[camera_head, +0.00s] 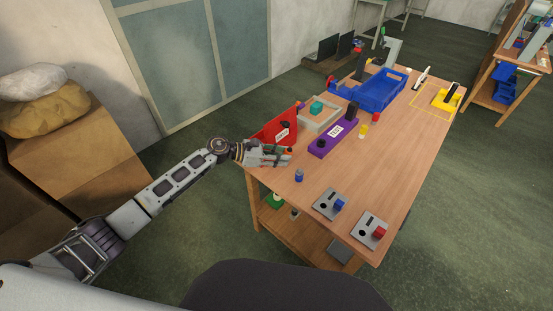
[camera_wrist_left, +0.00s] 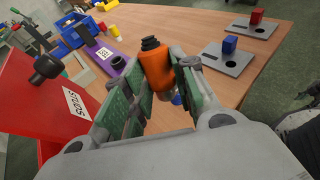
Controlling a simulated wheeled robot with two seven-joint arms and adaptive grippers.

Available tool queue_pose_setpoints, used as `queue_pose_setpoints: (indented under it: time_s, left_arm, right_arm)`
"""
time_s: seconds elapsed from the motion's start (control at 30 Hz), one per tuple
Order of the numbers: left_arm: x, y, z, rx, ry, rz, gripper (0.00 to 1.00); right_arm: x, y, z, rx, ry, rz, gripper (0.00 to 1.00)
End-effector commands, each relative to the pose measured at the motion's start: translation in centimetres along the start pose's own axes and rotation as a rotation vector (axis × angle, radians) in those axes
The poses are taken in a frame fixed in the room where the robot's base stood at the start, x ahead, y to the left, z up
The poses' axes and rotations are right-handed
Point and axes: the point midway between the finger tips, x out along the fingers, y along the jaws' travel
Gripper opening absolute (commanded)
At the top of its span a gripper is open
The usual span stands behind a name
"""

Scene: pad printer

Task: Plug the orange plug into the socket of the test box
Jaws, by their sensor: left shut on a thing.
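An orange plug (camera_wrist_left: 157,68) with a black tip shows upright between my gripper's green-lined fingers in the left wrist view. My left gripper (camera_head: 283,155) is shut on it over the near left edge of the table; in the head view the plug is hard to make out. A purple box (camera_head: 322,150) with a white label, which looks like the test box, lies on the table to the right of the gripper and apart from it. It carries dark round parts on top; I cannot tell which is the socket. It also shows in the left wrist view (camera_wrist_left: 118,62). My right gripper is not in view.
A red bin (camera_head: 270,130) labelled STUDS stands close beside the left gripper. A blue cylinder (camera_head: 299,176) and two grey plates (camera_head: 325,207) with blue and red blocks lie nearer. A grey tray (camera_head: 310,122) and blue crate (camera_head: 378,95) lie beyond. The table's right middle is clear.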

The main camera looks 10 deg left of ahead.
Motion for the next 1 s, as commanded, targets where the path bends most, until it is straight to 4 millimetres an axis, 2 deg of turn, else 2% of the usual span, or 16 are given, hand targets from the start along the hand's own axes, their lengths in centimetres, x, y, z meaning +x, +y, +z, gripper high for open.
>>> queue_pose_setpoints:
  time_s: [0.8,1.0]
  left_arm:
    - [4.9,2.0,2.4,-0.096,-0.230,0.465,0.04]
    - [5.6,2.4,2.8,-0.100,-0.257,0.534,0.04]
  right_arm:
    - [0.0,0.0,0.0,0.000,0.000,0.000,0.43]
    - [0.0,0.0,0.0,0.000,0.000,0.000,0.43]
